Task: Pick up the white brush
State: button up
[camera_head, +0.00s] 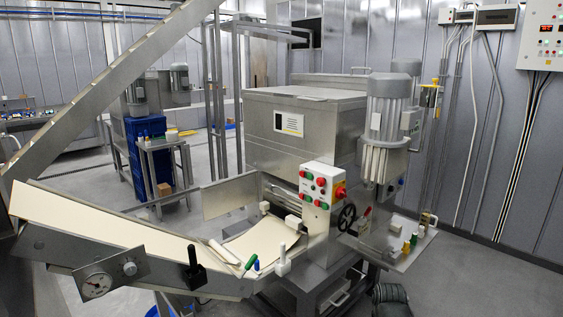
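I cannot clearly make out a white brush. A pale, long rod-like thing (224,251) lies slanted on the conveyor, where the dough sheet meets the machine. A small white upright piece (282,263) stands at the conveyor's front rim, to the right of a green piece (251,262) and a small blue one. Small pale items (171,134) on the steel side table at the back are too small to tell apart. My gripper is not in view.
A steel machine (304,128) with a red and green button panel (322,186) fills the middle. A steel shelf (400,262) with small coloured items juts out right. A dark ribbed object (391,300) is at the bottom edge. Grey floor is clear at right.

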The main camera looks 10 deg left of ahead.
aim_at(283, 244)
jog(key=u, duration=0.3)
jog(key=i, duration=1)
jog(key=z, duration=0.05)
